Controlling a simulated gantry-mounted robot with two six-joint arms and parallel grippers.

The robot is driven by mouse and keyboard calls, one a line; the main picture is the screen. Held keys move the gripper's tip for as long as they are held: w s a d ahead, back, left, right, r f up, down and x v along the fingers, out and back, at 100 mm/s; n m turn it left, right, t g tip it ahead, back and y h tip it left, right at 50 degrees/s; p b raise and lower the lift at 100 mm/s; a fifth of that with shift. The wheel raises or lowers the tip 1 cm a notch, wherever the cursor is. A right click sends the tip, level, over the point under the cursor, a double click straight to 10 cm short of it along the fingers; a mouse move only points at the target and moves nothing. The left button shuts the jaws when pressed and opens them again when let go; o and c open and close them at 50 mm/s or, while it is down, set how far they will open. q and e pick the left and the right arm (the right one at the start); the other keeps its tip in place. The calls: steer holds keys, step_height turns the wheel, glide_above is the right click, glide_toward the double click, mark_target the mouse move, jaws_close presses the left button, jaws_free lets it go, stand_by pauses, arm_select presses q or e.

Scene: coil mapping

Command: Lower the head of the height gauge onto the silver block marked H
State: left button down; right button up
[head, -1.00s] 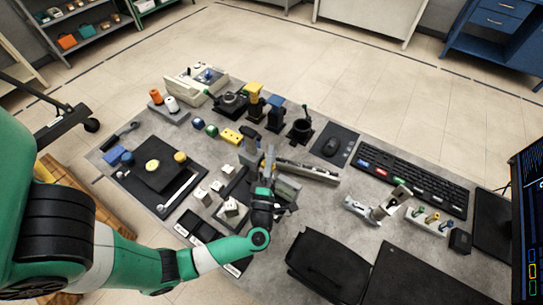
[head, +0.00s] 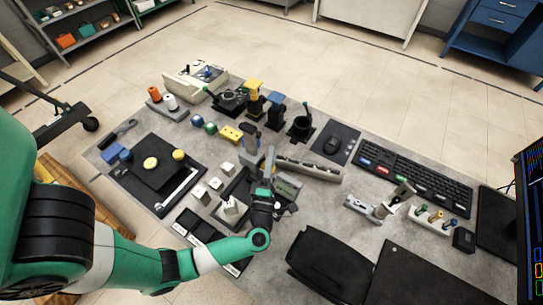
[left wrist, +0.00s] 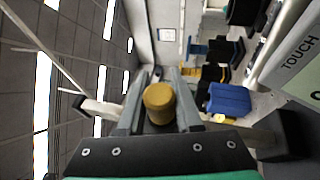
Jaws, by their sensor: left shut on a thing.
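My left gripper (head: 268,160) is at the middle of the grey table in the head view, coming from the lower left. In the left wrist view its two grey fingers are shut on a round gold knob (left wrist: 159,103). The knob seems to belong to the height gauge, which the gripper mostly hides in the head view. Several small pale blocks stand to its left: one at the back (head: 228,168), two in front (head: 214,184) (head: 199,193). A pale piece (head: 232,208) sits on a dark tray beside the gripper. I cannot read which block is marked H. My right gripper is not in view.
A black plate with yellow discs (head: 150,163) lies at the left. Several fixtures stand at the back. A panel reading TOUCH (left wrist: 298,62) is close in the wrist view.

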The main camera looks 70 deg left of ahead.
arm_select(q)
step_height(320, 180, down, 4)
steer(key=shift+r+b, duration=0.2)
steer(key=shift+b, duration=0.5)
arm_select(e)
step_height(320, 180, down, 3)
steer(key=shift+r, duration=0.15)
arm_select(q)
steer(key=c, duration=0.6)
jaws_free()
steer(key=v, duration=0.7)
steer(key=shift+s+d, duration=0.1)
steer(key=shift+d, duration=0.1)
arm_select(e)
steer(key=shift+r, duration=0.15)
